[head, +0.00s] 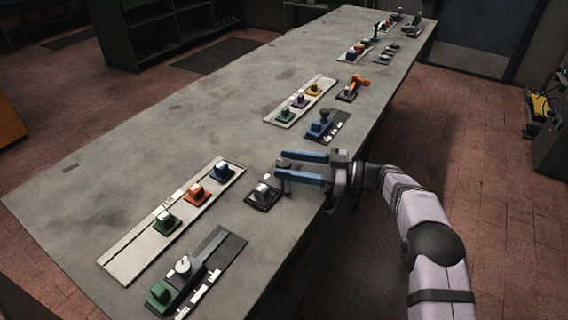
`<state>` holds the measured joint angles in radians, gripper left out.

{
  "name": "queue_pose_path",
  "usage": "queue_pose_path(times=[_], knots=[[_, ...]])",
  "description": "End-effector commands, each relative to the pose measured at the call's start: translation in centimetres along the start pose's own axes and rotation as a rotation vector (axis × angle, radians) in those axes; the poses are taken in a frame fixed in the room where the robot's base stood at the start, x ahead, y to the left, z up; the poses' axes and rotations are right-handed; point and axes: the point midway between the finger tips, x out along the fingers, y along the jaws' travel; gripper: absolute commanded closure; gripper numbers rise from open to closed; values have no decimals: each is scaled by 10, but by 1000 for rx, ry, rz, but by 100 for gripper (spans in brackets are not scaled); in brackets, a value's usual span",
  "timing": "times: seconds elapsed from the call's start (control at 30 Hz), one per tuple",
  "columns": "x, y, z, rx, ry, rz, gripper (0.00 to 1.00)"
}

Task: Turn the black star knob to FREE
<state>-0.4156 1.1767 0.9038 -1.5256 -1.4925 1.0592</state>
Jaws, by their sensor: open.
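A small black knob (325,114) stands on a blue block (319,127) on a dark plate near the middle of the bench. It looks like the star knob, but its lobes and any FREE marking are too small to make out. My gripper (280,164) has two blue fingers, parallel and apart, with nothing between them. It points left over the bench, nearer the camera than the black knob and apart from it. A small dark plate with a grey block (263,193) lies just left of the lower fingertip.
On the long grey bench (130,180), a pale strip carries green, orange and blue knobs (197,195). A green unit with a silver round top (183,266) lies in front. Farther back are a yellow knob (314,89) and an orange lever (357,84). The bench's left side is clear.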

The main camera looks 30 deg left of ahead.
Motion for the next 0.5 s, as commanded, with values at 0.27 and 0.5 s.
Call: queue_pose_path(times=[0.27, 0.5], knots=[[-39, 0, 0, 0, 0, 2, 49], [-53, 0, 0, 1, 0, -1, 49]])
